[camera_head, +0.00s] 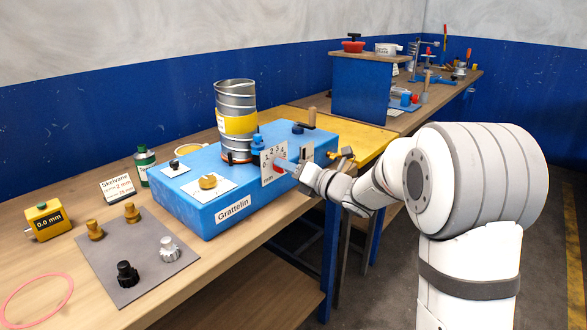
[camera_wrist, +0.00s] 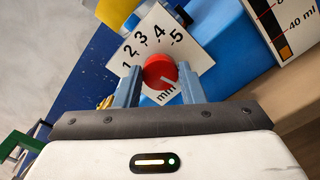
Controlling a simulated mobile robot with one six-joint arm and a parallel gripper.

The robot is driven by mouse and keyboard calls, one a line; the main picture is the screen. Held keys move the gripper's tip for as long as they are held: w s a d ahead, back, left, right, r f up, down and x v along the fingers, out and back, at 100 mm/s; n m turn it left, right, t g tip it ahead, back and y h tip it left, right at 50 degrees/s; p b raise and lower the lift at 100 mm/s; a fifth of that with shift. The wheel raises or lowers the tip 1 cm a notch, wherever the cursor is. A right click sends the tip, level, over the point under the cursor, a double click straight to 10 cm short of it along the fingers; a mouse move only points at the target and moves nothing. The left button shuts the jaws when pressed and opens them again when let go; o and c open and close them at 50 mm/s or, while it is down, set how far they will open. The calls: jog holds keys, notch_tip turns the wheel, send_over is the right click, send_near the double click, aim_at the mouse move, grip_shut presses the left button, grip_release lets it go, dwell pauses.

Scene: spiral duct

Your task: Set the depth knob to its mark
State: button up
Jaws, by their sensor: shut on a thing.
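The depth knob (camera_wrist: 160,71) is red and round, with a pale line on its face. It sits on a white dial plate (camera_wrist: 150,37) numbered 1 to 5 and lettered "mm". In the wrist view the line points down and right; I cannot tell which number it reads. My gripper (camera_wrist: 160,84) is shut on the knob, one blue-grey finger on each side. In the head view the dial plate (camera_head: 272,163) is on the front of the blue Grattelin machine (camera_head: 190,200), and my gripper (camera_head: 289,166) reaches it from the right, largely hiding the knob.
A metal can with a yellow band (camera_head: 236,123) stands on the machine. On the bench, a grey mat (camera_head: 125,270) holds several knobs; a yellow "0.0 mm" gauge (camera_head: 46,221), a "Skrivane" card (camera_head: 117,188) and a green bottle (camera_head: 145,163) stand nearby. A second card (camera_wrist: 295,28) sits beside the dial.

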jog(key=shift+a+m+p, duration=0.15)
jog(key=shift+m+p, duration=2.1)
jog(key=shift+m, duration=5.15)
jog(key=shift+a+m+p, duration=0.15)
jog(key=shift+m+p, duration=2.05)
jog(key=shift+m, duration=5.2)
jog(key=o, duration=0.8)
jog(key=shift+a, duration=0.1)
jog(key=shift+o, duration=0.9)
jog(key=shift+f, duration=0.15)
